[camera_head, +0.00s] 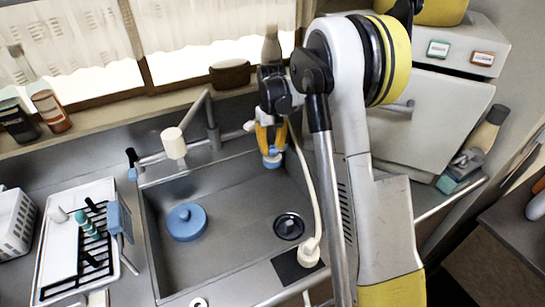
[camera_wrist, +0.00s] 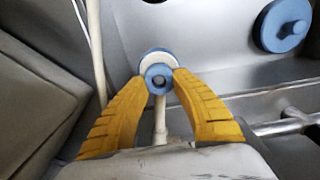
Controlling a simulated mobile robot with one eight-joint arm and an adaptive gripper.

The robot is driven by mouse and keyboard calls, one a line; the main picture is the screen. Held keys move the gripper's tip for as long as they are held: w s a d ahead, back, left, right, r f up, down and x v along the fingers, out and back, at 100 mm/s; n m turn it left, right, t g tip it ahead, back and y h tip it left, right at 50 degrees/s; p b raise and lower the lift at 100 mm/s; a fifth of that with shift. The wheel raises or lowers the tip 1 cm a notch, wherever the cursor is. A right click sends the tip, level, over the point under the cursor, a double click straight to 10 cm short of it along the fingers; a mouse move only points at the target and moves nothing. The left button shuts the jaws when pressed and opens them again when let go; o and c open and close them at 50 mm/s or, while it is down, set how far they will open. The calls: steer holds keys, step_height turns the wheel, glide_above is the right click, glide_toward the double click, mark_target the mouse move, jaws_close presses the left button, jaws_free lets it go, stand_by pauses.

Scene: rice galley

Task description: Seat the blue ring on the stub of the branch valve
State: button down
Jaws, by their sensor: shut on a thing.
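My gripper (camera_head: 270,143) is over the back right of the sink, with its yellow fingers pointing down. In the wrist view my gripper (camera_wrist: 159,80) is shut on the blue ring (camera_wrist: 158,68), which sits between the two fingertips. Blue also shows below the fingers in the head view, on the blue ring (camera_head: 272,159). A pale disc with a blue edge (camera_wrist: 148,53) shows just beyond the ring; I cannot tell whether they touch. A pale pipe (camera_wrist: 160,120) shows between the fingers. I cannot make out the branch valve and its stub for certain.
The sink (camera_head: 235,195) holds a blue round lid (camera_head: 186,222) and a dark drain (camera_head: 289,226). A tap (camera_head: 174,143) stands at its back left. A white hose (camera_head: 304,185) hangs right of my gripper. A rack tray (camera_head: 60,270) lies left of the sink.

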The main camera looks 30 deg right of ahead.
steer(key=shift+f+b, duration=0.55)
steer(key=shift+f, duration=0.3)
stand_by(0.5)
steer(key=c, duration=1)
jaws_free()
steer(key=shift+c, duration=0.2)
steer(key=shift+r, duration=0.1)
step_height(320, 180, up, 12)
